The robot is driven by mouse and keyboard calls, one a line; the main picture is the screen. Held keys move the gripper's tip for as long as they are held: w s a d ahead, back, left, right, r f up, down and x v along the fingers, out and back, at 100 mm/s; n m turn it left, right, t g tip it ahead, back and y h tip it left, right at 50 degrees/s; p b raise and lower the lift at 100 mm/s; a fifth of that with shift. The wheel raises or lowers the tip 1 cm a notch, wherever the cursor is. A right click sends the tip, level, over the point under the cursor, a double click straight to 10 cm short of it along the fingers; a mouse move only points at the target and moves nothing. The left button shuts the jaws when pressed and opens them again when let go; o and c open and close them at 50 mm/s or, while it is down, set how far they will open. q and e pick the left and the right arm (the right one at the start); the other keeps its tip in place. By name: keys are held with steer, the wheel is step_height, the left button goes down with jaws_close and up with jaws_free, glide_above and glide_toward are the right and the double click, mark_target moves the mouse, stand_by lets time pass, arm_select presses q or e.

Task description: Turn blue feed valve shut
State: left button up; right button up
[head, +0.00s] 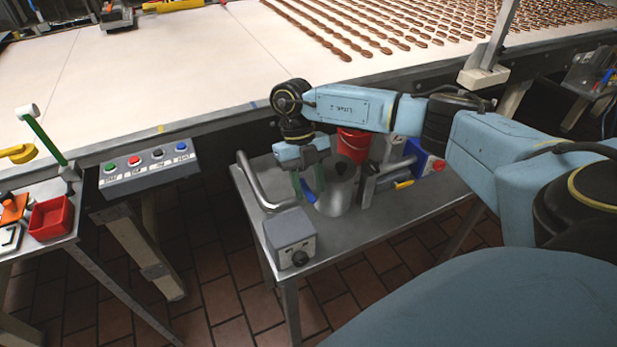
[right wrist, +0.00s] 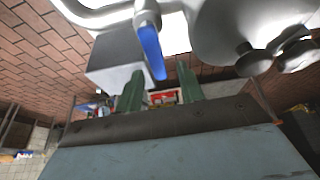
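The blue feed valve handle (head: 308,192) is a short blue lever beside a grey metal hopper (head: 338,190) on the steel cart. In the right wrist view the blue handle (right wrist: 151,50) hangs from a silver valve body (right wrist: 147,14) on a pipe. My right gripper (head: 310,184) points down at the handle. Its two green fingers (right wrist: 160,75) are apart, and the handle's tip shows between them. A gap seems to show on both sides; contact cannot be told. My left gripper is not in view.
The steel cart (head: 405,204) also carries a bent pipe (head: 254,183), a grey box with a black knob (head: 291,238) and a red bucket (head: 353,146). A button panel (head: 150,172) stands left. The conveyor (head: 200,62) runs behind.

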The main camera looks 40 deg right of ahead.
steer(key=v, duration=1.3)
steer(key=shift+w, duration=0.15)
steer(key=shift+r, duration=0.1)
